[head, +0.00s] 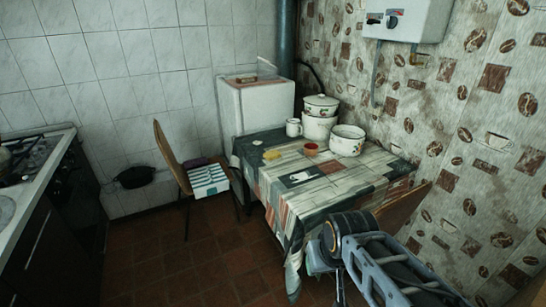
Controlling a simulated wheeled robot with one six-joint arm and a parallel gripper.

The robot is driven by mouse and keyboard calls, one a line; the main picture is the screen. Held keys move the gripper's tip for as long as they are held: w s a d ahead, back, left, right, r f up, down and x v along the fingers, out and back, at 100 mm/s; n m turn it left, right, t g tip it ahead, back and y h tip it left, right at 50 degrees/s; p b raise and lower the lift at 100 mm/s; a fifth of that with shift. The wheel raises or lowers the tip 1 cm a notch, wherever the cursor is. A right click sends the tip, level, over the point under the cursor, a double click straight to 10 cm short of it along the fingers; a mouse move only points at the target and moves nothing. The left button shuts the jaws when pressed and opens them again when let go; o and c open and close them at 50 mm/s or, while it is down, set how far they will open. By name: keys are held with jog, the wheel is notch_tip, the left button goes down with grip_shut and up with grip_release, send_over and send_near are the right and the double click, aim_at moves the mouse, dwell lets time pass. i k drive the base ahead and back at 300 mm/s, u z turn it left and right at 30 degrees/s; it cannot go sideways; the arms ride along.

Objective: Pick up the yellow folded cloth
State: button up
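A small flat yellow thing, which looks like the yellow folded cloth (272,155), lies on the far left part of the table. The table (345,192) is covered with a patchwork-patterned cloth that hangs over its edges. The yellow cloth lies left of a small red dish (311,149) and in front of a white mug (293,128), apart from both. My arm's grey link and dark joint show at the lower right, by the table's near right corner. No gripper fingers can be seen, and nothing of mine touches the cloth.
White enamel pots (346,141) stand at the table's back, one stack lidded (320,106). A wooden chair (170,158) with a striped box (208,180) stands left of the table. A stove (38,160) is at far left. Tiled floor (190,265) is clear between them.

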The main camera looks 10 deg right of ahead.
aim_at(271, 155)
jog(key=k, duration=0.6)
jog(key=u, duration=0.75)
jog(key=i, duration=1.5)
jog(key=u, duration=0.45)
jog(key=i, duration=1.5)
jog(key=z, duration=1.55)
jog(key=i, duration=1.05)
jog(key=z, duration=1)
